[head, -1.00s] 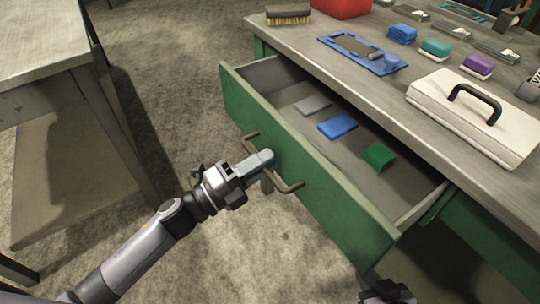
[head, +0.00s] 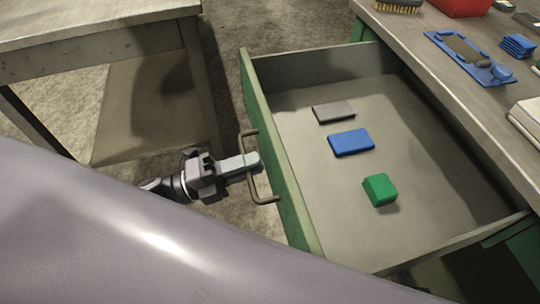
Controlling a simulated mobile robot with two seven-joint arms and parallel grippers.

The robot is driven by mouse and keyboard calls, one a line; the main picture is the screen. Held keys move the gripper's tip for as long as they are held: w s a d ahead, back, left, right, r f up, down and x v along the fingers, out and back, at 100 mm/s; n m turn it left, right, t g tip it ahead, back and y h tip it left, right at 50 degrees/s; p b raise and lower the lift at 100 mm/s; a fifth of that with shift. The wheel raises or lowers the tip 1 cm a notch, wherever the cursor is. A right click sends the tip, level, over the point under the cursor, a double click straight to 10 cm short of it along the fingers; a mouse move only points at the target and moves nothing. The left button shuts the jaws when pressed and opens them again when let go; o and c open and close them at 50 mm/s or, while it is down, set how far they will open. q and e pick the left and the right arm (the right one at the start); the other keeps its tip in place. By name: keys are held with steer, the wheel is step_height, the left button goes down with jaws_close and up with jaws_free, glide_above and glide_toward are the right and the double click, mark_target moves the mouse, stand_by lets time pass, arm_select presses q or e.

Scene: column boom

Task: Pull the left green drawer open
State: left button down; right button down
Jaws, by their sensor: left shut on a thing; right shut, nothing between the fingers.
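The left green drawer (head: 291,215) stands far open from the workbench, its grey inside in full view. Its bent metal handle (head: 264,199) is on the outer face of the green front. My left gripper (head: 254,160) is at the middle of this handle, shut on it, with the bar passing between the fingers. The fingertips hide the middle of the bar. A grey block (head: 333,111), a blue block (head: 350,142) and a green block (head: 379,189) lie on the drawer floor. My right gripper is out of view.
The workbench top (head: 420,75) holds a brush (head: 397,5), a red box (head: 465,5), a blue tray (head: 455,60) and a white case (head: 526,118). Another table (head: 90,25) stands at the left, with bare floor between. My own grey arm link covers the lower left.

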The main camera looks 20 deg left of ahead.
arm_select(q)
steer(key=shift+s+a, duration=0.4)
steer(key=shift+a, duration=0.2)
steer(key=c, duration=1.3)
jaws_free()
steer(key=v, duration=0.7)
steer(key=shift+s+f, duration=0.1)
steer(key=shift+s, duration=0.1)
